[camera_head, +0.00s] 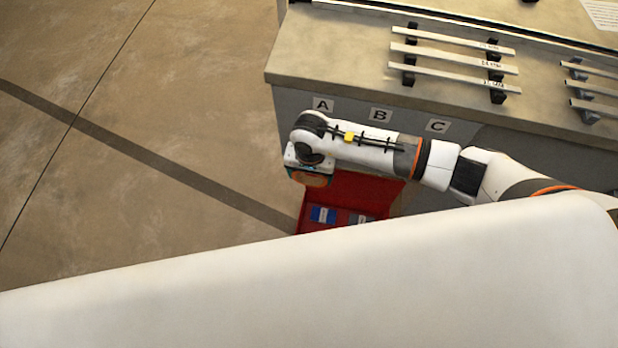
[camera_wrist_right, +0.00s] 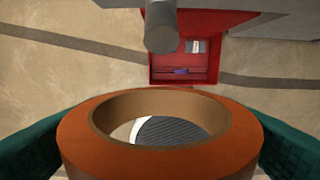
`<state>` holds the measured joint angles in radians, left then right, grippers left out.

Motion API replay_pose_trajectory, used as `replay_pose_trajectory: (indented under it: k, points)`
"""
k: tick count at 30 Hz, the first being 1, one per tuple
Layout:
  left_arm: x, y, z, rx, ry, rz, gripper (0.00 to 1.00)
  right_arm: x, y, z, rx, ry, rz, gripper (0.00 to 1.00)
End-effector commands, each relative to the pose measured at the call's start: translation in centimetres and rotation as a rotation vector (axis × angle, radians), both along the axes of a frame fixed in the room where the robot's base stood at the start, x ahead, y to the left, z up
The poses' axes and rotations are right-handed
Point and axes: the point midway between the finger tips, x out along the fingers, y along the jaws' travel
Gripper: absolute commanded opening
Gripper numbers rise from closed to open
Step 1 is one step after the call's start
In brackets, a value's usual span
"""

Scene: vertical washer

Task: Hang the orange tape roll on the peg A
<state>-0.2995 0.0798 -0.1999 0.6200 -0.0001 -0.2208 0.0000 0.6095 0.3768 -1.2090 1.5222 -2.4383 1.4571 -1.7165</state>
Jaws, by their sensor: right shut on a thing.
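The orange tape roll (camera_wrist_right: 160,160) fills the lower part of the right wrist view, its round opening visible. My right gripper (camera_wrist_right: 160,135) is shut on it, with a teal finger on each side. A grey round peg (camera_wrist_right: 161,32) points toward the roll from the top of that view, just beyond its far rim; the roll is not around it. In the head view my right gripper (camera_head: 311,172) is in front of the cabinet below label A (camera_head: 322,104), with part of the roll showing (camera_head: 314,181). The pegs are hidden there. My left gripper is not in view.
The grey cabinet front carries labels B (camera_head: 380,114) and C (camera_head: 437,125). Metal bars on black supports (camera_head: 453,66) stand on its top. A red open box (camera_head: 298,228) with blue and grey items is on the floor below. The floor at left is clear.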

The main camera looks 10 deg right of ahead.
Motion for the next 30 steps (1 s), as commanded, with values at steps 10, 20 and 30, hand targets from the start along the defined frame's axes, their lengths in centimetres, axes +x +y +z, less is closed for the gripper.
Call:
replay_pose_trajectory:
  k: [10,20,30]
  points:
    - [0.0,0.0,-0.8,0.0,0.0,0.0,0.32,2.0,-0.8,-0.3,0.001,-0.001,-0.001,0.59]
    - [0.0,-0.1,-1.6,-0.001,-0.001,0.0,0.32,3.8,-1.5,-0.4,0.001,-0.001,0.0,0.59]
    - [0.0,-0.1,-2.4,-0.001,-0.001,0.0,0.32,5.7,-2.4,-0.6,0.001,-0.001,-0.002,0.59]
